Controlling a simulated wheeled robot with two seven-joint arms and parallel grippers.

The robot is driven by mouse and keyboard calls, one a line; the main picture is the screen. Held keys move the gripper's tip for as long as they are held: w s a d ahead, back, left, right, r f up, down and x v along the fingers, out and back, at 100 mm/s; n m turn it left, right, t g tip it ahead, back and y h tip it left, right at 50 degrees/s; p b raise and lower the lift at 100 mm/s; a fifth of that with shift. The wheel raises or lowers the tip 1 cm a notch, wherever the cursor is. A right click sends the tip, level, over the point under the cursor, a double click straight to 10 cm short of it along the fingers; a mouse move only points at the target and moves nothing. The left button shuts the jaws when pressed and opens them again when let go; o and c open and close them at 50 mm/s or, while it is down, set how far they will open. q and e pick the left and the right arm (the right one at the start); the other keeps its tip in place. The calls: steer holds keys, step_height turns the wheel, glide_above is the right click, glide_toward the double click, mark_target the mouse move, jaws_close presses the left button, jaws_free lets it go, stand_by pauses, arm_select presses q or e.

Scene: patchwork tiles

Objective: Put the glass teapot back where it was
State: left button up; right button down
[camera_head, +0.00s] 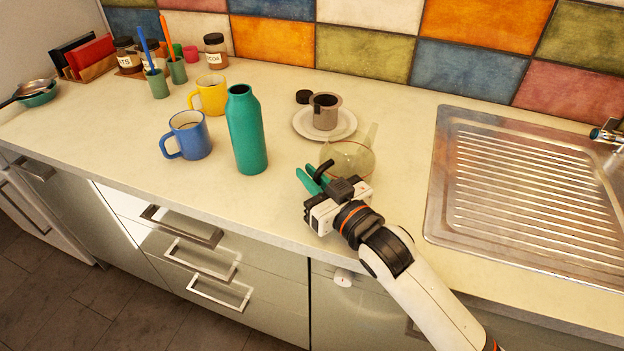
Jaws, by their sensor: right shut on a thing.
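The glass teapot (350,155) is clear with a faint amber tint and a black handle. It shows at the counter's middle, just right of the green bottle and in front of the white saucer. Its spout points up and to the right. My right gripper (313,180), with green fingers, is at the teapot's near left side and is shut on its black handle, which the gripper partly hides. I cannot tell whether the teapot's base touches the counter. My left gripper is not in view.
A green bottle (246,130) stands close left of the gripper. Behind the teapot is a saucer (346,134) with a grey-brown cup (325,110). Blue (189,136) and yellow (211,96) mugs stand left. A steel sink (520,200) lies right. The counter is clear between teapot and sink.

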steer(key=shift+f, duration=0.25)
steer(key=c, duration=1.5)
jaws_free()
steer(key=shift+o, duration=0.2)
steer(key=b+v, duration=0.1)
steer(key=v, duration=0.9)
steer(key=shift+s+d+f, duration=0.1)
steer(key=shift+s+d, duration=0.15)
steer(key=shift+d, duration=0.05)
steer(key=shift+s+d, duration=0.4)
steer(key=shift+s, duration=0.15)
